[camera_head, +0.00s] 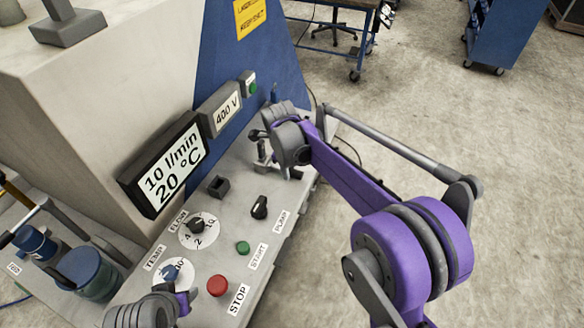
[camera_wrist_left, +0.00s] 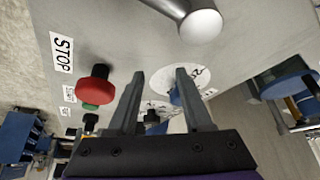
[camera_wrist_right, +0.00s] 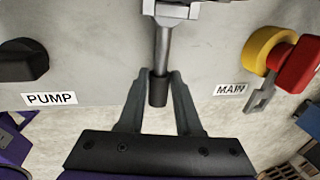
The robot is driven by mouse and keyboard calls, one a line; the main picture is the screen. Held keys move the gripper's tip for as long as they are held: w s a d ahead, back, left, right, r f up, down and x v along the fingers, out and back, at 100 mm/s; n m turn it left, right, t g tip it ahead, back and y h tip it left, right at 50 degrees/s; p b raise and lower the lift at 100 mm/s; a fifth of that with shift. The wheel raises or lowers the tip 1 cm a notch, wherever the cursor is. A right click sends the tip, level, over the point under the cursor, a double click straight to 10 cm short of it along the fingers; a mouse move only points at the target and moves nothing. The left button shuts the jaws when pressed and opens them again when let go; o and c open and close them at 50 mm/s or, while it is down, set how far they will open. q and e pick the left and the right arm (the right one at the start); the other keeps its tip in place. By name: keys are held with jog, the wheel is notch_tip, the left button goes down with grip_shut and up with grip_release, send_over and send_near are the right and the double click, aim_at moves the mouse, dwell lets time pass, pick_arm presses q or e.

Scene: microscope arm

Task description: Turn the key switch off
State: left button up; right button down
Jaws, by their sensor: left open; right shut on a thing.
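My right gripper (camera_wrist_right: 158,76) is shut on the dark tip of a grey metal lever (camera_wrist_right: 161,48) that comes down from a bracket at the top of the right wrist view. In the head view a metal lever (camera_head: 262,155) stands on the panel beside my right wrist, which hides part of it. A red and yellow switch (camera_wrist_right: 288,55) sits right of it by the MAIN label. I see no part labelled as the key switch and cannot tell which one it is. My left gripper (camera_wrist_left: 160,75) is open and empty, above the panel near the TEMP dial (camera_head: 172,273).
The sloped panel (camera_head: 205,255) carries a red STOP button (camera_head: 218,286), a green START button (camera_head: 243,248), a black PUMP knob (camera_head: 259,207) and a FLOW dial (camera_head: 199,229). Displays (camera_head: 168,165) stand behind it. A blue cylinder (camera_head: 90,272) is at left. Open floor lies right.

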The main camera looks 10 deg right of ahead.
dwell(0.4)
jog(key=c, duration=0.6)
grip_release()
notch_tip(320, 180, up, 11)
jog(key=s+a, duration=0.1)
jog(key=shift+s+a+f+p, duration=0.2)
jog(key=shift+s+p, duration=0.1)
jog(key=shift+s, duration=0.1)
jog(key=s+d+f+n+t, duration=0.1)
jog(key=s+d+f+n, duration=0.1)
jog(key=s+n, duration=0.6)
jog(key=s+d+f+n+t, duration=0.1)
jog(key=s+f+n, duration=0.3)
jog(key=s+n, duration=0.4)
jog(key=s+d+f+n+t+y, duration=0.1)
jog(key=s+d+f+n, duration=0.2)
jog(key=s+n, duration=0.6)
jog(key=s+f, duration=0.1)
jog(key=s, duration=0.1)
jog(key=shift+s+d+t, duration=0.2)
jog(key=shift+s+t, duration=0.1)
jog(key=shift+t, duration=0.1)
